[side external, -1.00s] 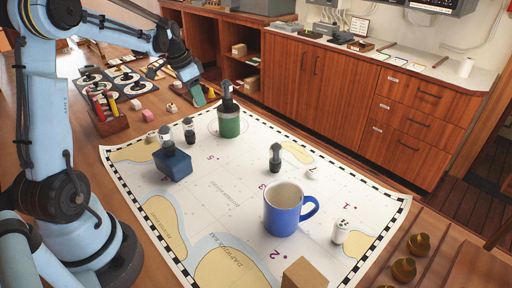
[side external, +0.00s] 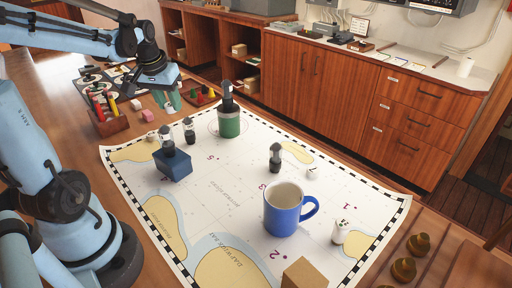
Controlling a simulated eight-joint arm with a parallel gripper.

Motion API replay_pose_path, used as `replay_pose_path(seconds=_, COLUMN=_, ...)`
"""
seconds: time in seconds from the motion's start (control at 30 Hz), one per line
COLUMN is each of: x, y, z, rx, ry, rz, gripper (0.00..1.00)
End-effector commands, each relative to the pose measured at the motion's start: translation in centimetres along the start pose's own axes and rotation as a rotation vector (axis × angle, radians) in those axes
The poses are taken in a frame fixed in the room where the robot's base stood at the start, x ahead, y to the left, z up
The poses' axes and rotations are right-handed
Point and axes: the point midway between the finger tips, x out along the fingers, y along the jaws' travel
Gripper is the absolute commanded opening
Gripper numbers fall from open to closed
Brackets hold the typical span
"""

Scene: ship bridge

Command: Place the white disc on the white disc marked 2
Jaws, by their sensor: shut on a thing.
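My gripper (side external: 170,101) hangs fingers down just behind the far left corner of the chart, right of the dark board. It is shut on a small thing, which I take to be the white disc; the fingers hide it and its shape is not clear. The dark board (side external: 124,88) at the back left carries several pale round discs, such as one at its left end (side external: 91,86). My arm covers part of the board. The number marks are too small to read, so I cannot tell which disc is marked 2.
A wooden box (side external: 110,124) with red and yellow sticks stands before the board. A tray of coloured pieces (side external: 203,96) lies right of my gripper. The chart (side external: 225,185) bears a blue mug (side external: 283,210), a green can (side external: 229,124) and a blue block (side external: 173,165).

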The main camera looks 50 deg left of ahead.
Motion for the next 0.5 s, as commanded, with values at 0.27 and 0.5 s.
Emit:
replay_pose_path(seconds=0.27, x=3.5, y=-5.4, z=-0.3, rx=-0.01, ry=0.001, rz=-0.001, gripper=0.06)
replay_pose_path(seconds=0.5, x=6.2, y=-9.6, z=-0.6, rx=-0.006, ry=0.001, rz=0.0, gripper=0.06)
